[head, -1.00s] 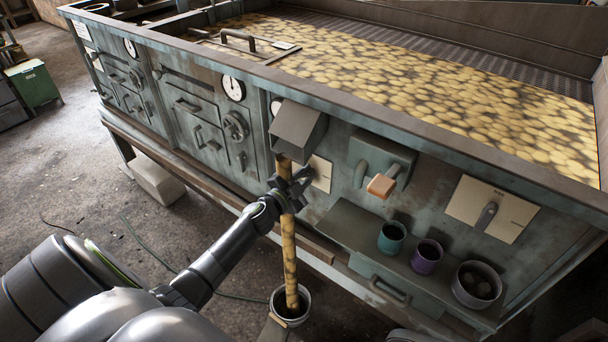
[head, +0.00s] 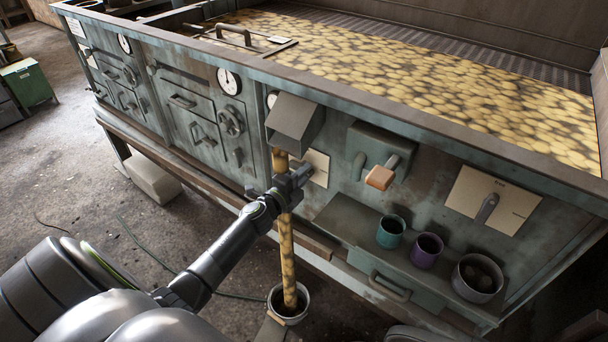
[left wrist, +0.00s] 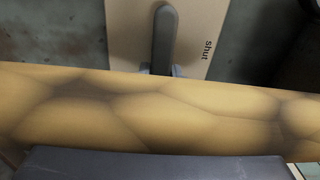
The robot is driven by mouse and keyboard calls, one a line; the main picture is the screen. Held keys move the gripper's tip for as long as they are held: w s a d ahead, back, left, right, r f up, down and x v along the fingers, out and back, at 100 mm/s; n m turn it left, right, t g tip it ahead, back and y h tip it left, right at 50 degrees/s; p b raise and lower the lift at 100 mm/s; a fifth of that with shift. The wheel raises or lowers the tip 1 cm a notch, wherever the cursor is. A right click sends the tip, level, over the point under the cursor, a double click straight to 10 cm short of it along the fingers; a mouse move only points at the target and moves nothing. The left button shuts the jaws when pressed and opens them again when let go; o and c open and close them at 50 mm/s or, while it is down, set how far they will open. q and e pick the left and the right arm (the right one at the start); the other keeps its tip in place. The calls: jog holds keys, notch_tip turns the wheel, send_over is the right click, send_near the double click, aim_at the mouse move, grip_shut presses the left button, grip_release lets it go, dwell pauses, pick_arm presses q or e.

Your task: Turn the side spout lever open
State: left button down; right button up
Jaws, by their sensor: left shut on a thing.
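The side spout (head: 295,122) is a grey hood on the machine's front. A yellow, brown-veined stream (head: 287,245) falls from it into a bucket (head: 301,310) on the floor. My left gripper (head: 293,180) is at the stream below the spout, hiding the lever in the head view. In the left wrist view the grey lever (left wrist: 164,35) lies on a pale plate (left wrist: 203,30) marked "shut". My left fingertips (left wrist: 161,71) are shut on the lever's end, beyond the stream (left wrist: 110,110), which crosses the view and hides part of the fingers. My right gripper is not in view.
To the right are a box with an orange-tipped handle (head: 380,178) and another lever plate (head: 463,200). Cups (head: 390,234) and a bowl (head: 476,281) stand on a shelf below. A handwheel (head: 231,121) and dials are to the left.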

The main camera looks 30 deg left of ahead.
pick_arm(q)
jog(key=shift+f, duration=0.15)
dwell(0.3)
jog(key=c, duration=1.3)
grip_release()
jog(key=shift+s, duration=0.15)
jog(key=s+b, duration=0.2)
jog(key=s, duration=0.3)
jog(key=s+a+b, duration=0.1)
jog(key=s+b, duration=0.1)
jog(key=s, duration=0.4)
jog(key=s+b, duration=0.2)
jog(key=s, duration=0.4)
jog(key=shift+s+a, duration=0.1)
jog(key=shift+a, duration=0.05)
